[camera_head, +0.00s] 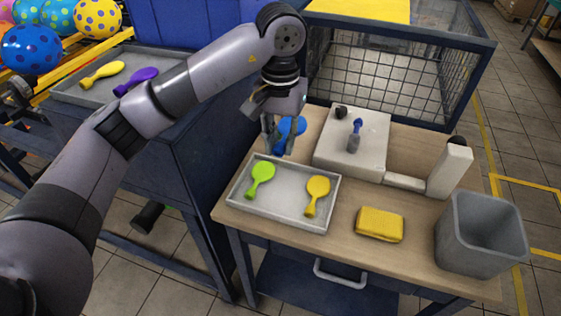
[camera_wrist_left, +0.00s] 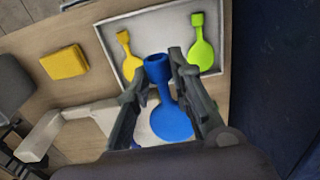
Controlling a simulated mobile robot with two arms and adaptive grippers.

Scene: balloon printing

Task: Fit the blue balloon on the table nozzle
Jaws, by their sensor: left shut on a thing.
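My left gripper (camera_head: 279,146) is shut on the blue balloon (camera_head: 291,127), above the back edge of the tray. In the left wrist view the blue balloon (camera_wrist_left: 172,122) lies between the fingers, its open neck near the fingertips (camera_wrist_left: 160,68) and its round body towards the palm. The table nozzle (camera_head: 354,138), grey with a blue upper part, stands on a pale block to the right of the gripper, apart from the balloon. My right gripper is not in view.
A grey tray (camera_head: 277,216) holds a green balloon (camera_head: 261,174) and a yellow balloon (camera_head: 317,190). A yellow sponge-like block (camera_head: 379,224), a grey bin (camera_head: 479,252) and a pale upright post (camera_head: 449,172) stand to the right. A mesh cage (camera_head: 395,85) rises behind the table.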

